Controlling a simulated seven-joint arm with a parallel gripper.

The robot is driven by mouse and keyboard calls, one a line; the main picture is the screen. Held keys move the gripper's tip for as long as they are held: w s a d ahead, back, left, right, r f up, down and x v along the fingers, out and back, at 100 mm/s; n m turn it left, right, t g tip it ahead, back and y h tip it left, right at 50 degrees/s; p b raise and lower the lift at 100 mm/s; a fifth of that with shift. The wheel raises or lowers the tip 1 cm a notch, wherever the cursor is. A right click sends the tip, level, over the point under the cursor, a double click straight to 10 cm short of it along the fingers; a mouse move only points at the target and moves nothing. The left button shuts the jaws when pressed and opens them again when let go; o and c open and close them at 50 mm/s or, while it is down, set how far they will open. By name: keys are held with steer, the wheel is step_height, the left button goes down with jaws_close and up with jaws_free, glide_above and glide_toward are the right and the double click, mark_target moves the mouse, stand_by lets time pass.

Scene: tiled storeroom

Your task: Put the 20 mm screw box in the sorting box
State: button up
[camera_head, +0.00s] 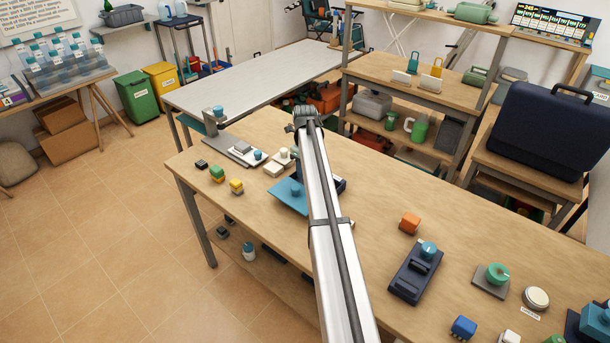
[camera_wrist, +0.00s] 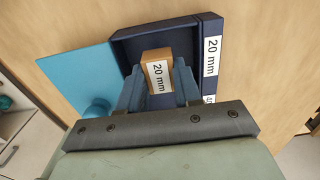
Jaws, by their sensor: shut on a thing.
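The 20 mm screw box (camera_wrist: 157,57) is a small brown box with a white "20 mm" label. My gripper (camera_wrist: 158,78) is shut on it, one blue-grey finger on each side. The sorting box (camera_wrist: 210,28) is dark blue and open, with a "20 mm" label on its right part and a second label partly hidden. The screw box shows within the outline of its left compartment; I cannot tell whether it touches the floor. In the head view my arm hides the gripper and most of the sorting box (camera_head: 341,185).
A light blue lid with a round knob (camera_wrist: 75,75) lies left of the sorting box, also in the head view (camera_head: 287,198). Small yellow (camera_head: 237,187) and green (camera_head: 217,173) blocks stand farther left. An orange block (camera_head: 410,222) stands right. Bare wood lies between.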

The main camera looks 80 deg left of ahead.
steer(key=shift+f, duration=1.4)
steer(key=shift+f, duration=0.1)
steer(key=o, duration=1.1)
step_height(320, 180, up, 12)
steer(key=shift+r, duration=0.15)
